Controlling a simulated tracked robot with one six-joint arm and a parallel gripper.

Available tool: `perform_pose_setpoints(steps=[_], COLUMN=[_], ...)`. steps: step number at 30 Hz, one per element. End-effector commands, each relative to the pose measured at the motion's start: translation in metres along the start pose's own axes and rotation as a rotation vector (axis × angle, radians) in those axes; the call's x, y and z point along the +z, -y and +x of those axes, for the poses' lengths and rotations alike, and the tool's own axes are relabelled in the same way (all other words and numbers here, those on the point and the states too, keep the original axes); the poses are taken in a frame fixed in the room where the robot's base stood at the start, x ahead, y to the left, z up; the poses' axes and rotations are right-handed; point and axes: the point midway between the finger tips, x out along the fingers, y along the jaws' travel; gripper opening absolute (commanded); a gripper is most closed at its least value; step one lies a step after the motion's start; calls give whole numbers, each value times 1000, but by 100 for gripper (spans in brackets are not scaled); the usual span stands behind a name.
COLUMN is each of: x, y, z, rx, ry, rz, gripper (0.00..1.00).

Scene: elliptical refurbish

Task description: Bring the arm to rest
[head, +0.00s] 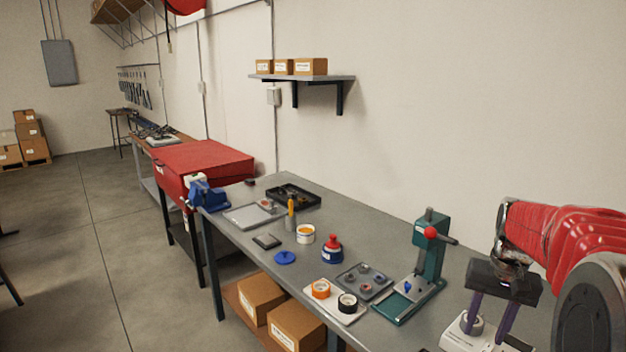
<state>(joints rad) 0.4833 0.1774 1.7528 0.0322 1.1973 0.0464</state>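My red arm (560,240) reaches in from the right edge in the head view. My gripper (486,330) points down at the right end of the bench, with its dark body above two purple fingers. The fingers stand apart with a gap between them, and I see nothing clamped in it. The fingertips are low over a white device (462,342) with a grey round part (474,324). I cannot tell whether they touch it.
On the grey bench (345,225), a green press (430,250) with a red knob stands left of my gripper. Further left are a grey parts tray (364,281), a white tray with tape-like rings (335,305), a red-topped blue container (332,252) and a blue vise (208,196). A shelf (310,78) hangs above.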

Motion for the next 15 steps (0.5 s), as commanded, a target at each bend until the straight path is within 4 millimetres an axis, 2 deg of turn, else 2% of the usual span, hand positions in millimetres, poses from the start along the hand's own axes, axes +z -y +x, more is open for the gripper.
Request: perform_pose_setpoints(steps=[6,15], x=[42,100], y=[25,51], z=[-8,-11], rx=[1,-4], ry=[-71,-161], rz=[-82,-189], gripper=[39,39])
